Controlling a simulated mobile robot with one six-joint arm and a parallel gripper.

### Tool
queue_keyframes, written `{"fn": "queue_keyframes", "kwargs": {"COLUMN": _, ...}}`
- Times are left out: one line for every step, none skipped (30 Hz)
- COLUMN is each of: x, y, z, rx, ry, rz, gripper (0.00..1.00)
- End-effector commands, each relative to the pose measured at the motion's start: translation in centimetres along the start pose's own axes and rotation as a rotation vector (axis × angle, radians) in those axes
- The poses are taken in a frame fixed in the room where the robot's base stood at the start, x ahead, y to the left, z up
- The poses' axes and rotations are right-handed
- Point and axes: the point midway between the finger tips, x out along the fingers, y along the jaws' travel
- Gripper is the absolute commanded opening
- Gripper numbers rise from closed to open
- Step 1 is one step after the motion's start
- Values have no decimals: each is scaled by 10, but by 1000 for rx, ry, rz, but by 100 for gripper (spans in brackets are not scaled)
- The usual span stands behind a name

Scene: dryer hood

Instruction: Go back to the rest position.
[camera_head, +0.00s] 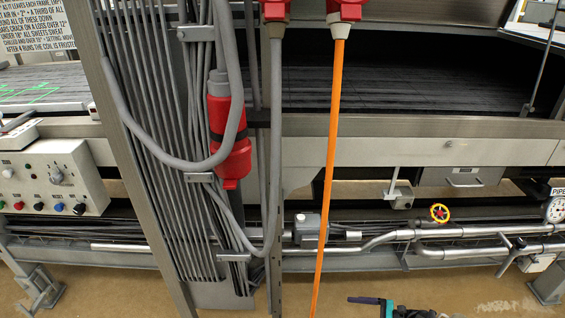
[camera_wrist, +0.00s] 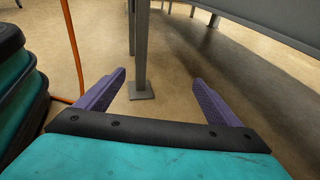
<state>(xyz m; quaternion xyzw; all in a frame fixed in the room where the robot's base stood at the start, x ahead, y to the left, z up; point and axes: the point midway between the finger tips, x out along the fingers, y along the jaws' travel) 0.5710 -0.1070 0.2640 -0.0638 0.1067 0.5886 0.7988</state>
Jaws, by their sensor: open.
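My gripper (camera_wrist: 160,77) is open and empty in the wrist view. Its two purple fingers are spread wide, with bare floor and the foot of a grey post (camera_wrist: 140,88) showing beyond and between them. In the head view only a small part of my gripper (camera_head: 368,300) shows at the bottom edge, right of the orange cable; the rest is cut off by the frame.
An orange cable (camera_head: 335,120) hangs from a red plug and also shows in the wrist view (camera_wrist: 72,50). Open floor (camera_head: 440,285) lies in front.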

Motion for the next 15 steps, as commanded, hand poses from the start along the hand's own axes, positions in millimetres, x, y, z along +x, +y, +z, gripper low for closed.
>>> {"fn": "queue_keyframes", "kwargs": {"x": 14, "y": 12, "z": 17, "rx": -11, "ry": 17, "rz": 40, "gripper": 87}}
{"fn": "queue_keyframes", "kwargs": {"x": 21, "y": 18, "z": 21, "rx": -18, "ry": 29, "rz": 62, "gripper": 87}}
{"fn": "queue_keyframes", "kwargs": {"x": 30, "y": 26, "z": 26, "rx": -28, "ry": 43, "rz": 91, "gripper": 87}}
{"fn": "queue_keyframes", "kwargs": {"x": 37, "y": 32, "z": 30, "rx": -37, "ry": 56, "rz": 112, "gripper": 87}}
{"fn": "queue_keyframes", "kwargs": {"x": 43, "y": 38, "z": 34, "rx": -45, "ry": 67, "rz": 134, "gripper": 87}}
{"fn": "queue_keyframes", "kwargs": {"x": 52, "y": 46, "z": 39, "rx": -57, "ry": 83, "rz": 163, "gripper": 87}}
{"fn": "queue_keyframes", "kwargs": {"x": 58, "y": 53, "z": 44, "rx": -66, "ry": 95, "rz": 186, "gripper": 87}}
{"fn": "queue_keyframes", "kwargs": {"x": 63, "y": 60, "z": 47, "rx": -76, "ry": 107, "rz": 208, "gripper": 87}}
{"fn": "queue_keyframes", "kwargs": {"x": 71, "y": 69, "z": 52, "rx": -90, "ry": 123, "rz": 239, "gripper": 87}}
{"fn": "queue_keyframes", "kwargs": {"x": 76, "y": 76, "z": 56, "rx": -100, "ry": 135, "rz": 262, "gripper": 87}}
{"fn": "queue_keyframes", "kwargs": {"x": 81, "y": 83, "z": 60, "rx": -111, "ry": 147, "rz": 285, "gripper": 87}}
{"fn": "queue_keyframes", "kwargs": {"x": 87, "y": 93, "z": 64, "rx": -127, "ry": 164, "rz": 315, "gripper": 87}}
{"fn": "queue_keyframes", "kwargs": {"x": 91, "y": 100, "z": 68, "rx": -140, "ry": 177, "rz": 338, "gripper": 87}}
{"fn": "queue_keyframes", "kwargs": {"x": 96, "y": 108, "z": 71, "rx": -152, "ry": 189, "rz": 362, "gripper": 87}}
{"fn": "queue_keyframes", "kwargs": {"x": 100, "y": 118, "z": 76, "rx": -169, "ry": 206, "rz": 394, "gripper": 87}}
